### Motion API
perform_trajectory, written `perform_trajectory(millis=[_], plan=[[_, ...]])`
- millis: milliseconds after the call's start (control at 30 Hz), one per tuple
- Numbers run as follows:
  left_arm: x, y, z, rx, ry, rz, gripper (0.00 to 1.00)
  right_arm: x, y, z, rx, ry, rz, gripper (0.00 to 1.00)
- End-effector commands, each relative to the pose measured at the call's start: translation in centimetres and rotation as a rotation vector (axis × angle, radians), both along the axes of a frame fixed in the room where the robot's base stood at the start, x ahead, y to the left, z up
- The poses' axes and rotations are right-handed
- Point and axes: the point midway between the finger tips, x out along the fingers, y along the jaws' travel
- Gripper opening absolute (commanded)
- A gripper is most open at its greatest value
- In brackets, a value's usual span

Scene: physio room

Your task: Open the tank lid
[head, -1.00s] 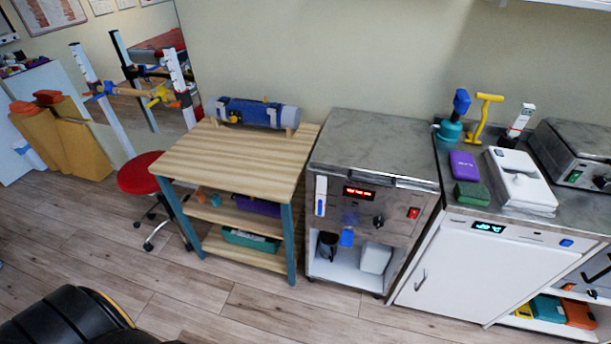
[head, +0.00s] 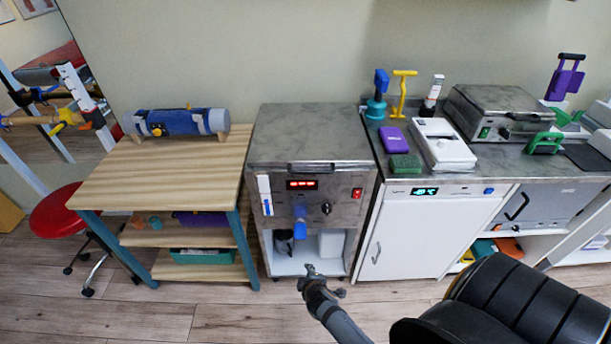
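The tank (head: 336,225) is a steel cabinet with a red display, a knob, a red switch and a blue tap on its front. Its flat grey lid (head: 308,133) lies shut on top, with a dark handle bar (head: 312,168) along the front edge. My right gripper (head: 309,270) is low in front of the tank, well below the lid and apart from the handle. It is small in the view, and I cannot tell whether its fingers are open. My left gripper is out of view.
A wooden table (head: 200,170) with a blue roll (head: 176,122) stands left of the tank. A red stool (head: 62,210) is farther left. On the right, a counter over a white cabinet (head: 420,235) holds several small items. Bare floor lies in front.

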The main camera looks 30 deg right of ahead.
Motion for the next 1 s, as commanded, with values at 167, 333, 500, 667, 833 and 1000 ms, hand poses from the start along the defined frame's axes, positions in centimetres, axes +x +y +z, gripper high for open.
perform_trajectory(millis=[167, 333, 500, 667, 833, 1000], plan=[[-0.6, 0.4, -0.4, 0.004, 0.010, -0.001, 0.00, 6.8, -3.0, 18.8, -0.372, -0.242, 0.052, 0.34], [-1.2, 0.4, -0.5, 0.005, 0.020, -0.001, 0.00, 6.9, -5.3, 28.5, -0.567, -0.328, 0.010, 0.34], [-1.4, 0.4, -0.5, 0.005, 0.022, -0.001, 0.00, 6.8, -5.8, 30.5, -0.607, -0.344, -0.003, 0.34], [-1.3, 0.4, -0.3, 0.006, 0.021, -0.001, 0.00, 8.0, -6.4, 30.3, -0.608, -0.346, 0.001, 0.34], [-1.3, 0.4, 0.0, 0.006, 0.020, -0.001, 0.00, 11.0, -8.3, 29.6, -0.609, -0.345, 0.001, 0.34], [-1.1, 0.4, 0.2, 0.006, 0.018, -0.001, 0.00, 13.8, -10.1, 28.8, -0.606, -0.344, -0.002, 0.34]])
